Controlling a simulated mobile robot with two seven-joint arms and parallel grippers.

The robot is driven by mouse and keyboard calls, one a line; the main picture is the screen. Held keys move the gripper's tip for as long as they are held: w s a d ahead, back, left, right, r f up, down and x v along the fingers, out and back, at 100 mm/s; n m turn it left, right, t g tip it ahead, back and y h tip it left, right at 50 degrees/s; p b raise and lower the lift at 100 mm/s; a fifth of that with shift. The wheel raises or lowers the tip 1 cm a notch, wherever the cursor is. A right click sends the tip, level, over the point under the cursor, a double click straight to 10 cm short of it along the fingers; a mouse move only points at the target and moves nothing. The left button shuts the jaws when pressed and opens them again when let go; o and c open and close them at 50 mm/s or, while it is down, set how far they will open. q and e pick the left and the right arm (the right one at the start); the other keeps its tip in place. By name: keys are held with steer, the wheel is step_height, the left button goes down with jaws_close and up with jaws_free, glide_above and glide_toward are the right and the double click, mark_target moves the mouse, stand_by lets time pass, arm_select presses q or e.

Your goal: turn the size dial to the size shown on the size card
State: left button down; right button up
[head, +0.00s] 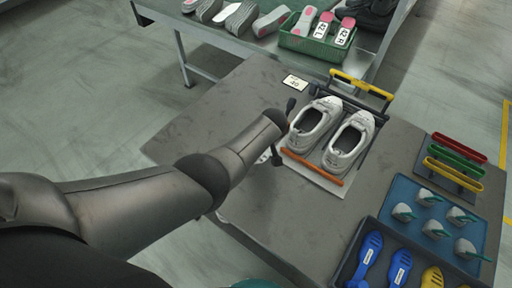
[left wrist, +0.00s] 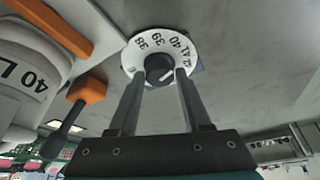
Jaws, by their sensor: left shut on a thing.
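The size dial (left wrist: 140,50) is a white disc with black numbers; 38, 39, 40 and 41 are legible, with part of 42 at the right. My left gripper (left wrist: 159,76) is shut on its dark centre knob (left wrist: 158,66), one finger on each side. A pale slanted mark shows on the knob; I cannot tell exactly which number it points at. In the head view my left gripper (head: 273,157) hides most of the dial. The size card (head: 294,83) lies on the table behind; its small print seems to read 40. My right gripper is not in view.
White shoes (head: 347,141) stand beside the gripper, between an orange bar (head: 313,167) and a yellow bar (head: 362,84). An orange-ended lever (left wrist: 87,90) is close to the left finger. Trays (head: 398,188) fill the right; the table's left part (head: 205,125) is clear.

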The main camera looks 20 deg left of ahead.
arm_select(q)
steer(key=shift+n+g+b, duration=0.4)
steer(key=shift+n+b, duration=0.2)
steer(key=shift+n, duration=0.4)
steer(key=shift+c, duration=1.8)
jaws_free()
steer(key=shift+r, duration=0.1)
steer(key=p+v, duration=1.5)
steer(key=shift+d+p, duration=0.3)
steer(key=shift+d, duration=0.1)
